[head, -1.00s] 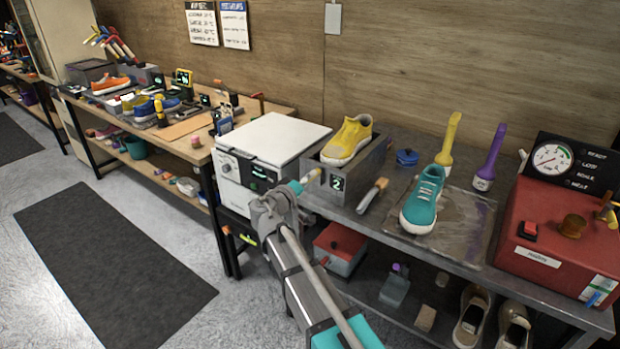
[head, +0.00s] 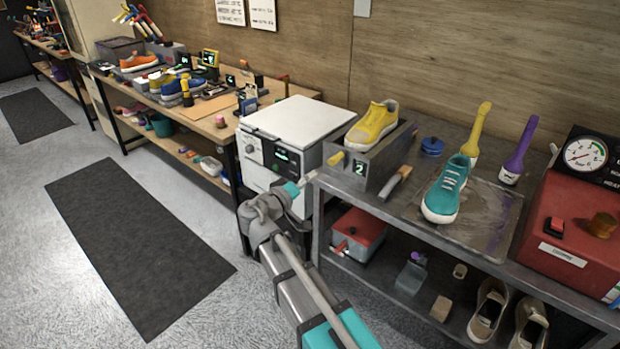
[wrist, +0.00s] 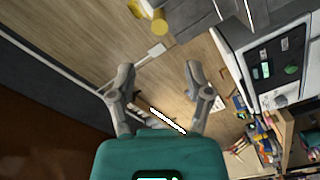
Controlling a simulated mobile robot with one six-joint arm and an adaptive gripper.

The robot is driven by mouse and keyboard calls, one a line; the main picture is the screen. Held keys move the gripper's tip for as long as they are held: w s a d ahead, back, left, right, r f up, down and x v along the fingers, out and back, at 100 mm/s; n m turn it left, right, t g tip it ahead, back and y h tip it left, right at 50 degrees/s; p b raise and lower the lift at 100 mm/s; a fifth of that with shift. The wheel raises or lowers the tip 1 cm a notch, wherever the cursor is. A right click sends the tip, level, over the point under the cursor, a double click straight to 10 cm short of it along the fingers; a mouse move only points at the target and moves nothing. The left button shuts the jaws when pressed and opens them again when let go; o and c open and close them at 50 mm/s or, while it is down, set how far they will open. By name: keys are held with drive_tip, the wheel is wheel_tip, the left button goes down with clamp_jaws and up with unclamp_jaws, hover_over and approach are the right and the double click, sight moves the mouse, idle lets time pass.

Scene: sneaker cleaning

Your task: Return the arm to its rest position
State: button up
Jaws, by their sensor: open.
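My arm reaches up from the bottom of the head view, in front of the metal bench (head: 312,205) and the white machine (head: 290,125). In the wrist view my gripper (wrist: 160,82) has its two fingers spread apart, with nothing held between them. In the head view the fingers are small and partly hidden by the wrist. A teal sneaker (head: 447,190) stands on a dirty tray (head: 490,220). A yellow sneaker (head: 374,124) sits on a grey block marked 2 (head: 385,155). Both are apart from my gripper.
A yellow brush (head: 477,135), a purple brush (head: 519,150) and a wooden-handled tool (head: 395,182) are on the metal bench. A red machine (head: 570,230) stands at the right. A dark mat (head: 135,240) lies on open floor at the left.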

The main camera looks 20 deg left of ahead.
idle(0.4)
drive_tip(key=d+f+m+g+h+p, duration=0.15)
drive_tip(key=d+f+g, duration=0.3)
drive_tip(key=d, duration=0.75)
drive_tip(key=d+f+m+g+y+p, duration=0.1)
drive_tip(key=d+f+m+g+p, duration=0.3)
drive_tip(key=d, duration=0.9)
drive_tip(key=s+d+f+m+g+y+p, duration=0.1)
drive_tip(key=s+d+g+y+p, duration=0.1)
drive_tip(key=s+d+g+y, duration=0.5)
drive_tip(key=s+d+g, duration=0.1)
drive_tip(key=s+d, duration=0.3)
drive_tip(key=d, duration=0.3)
drive_tip(key=shift+s+d+f+p, duration=0.15)
drive_tip(key=shift+d+f+p, duration=0.1)
drive_tip(key=shift+f+p, duration=0.15)
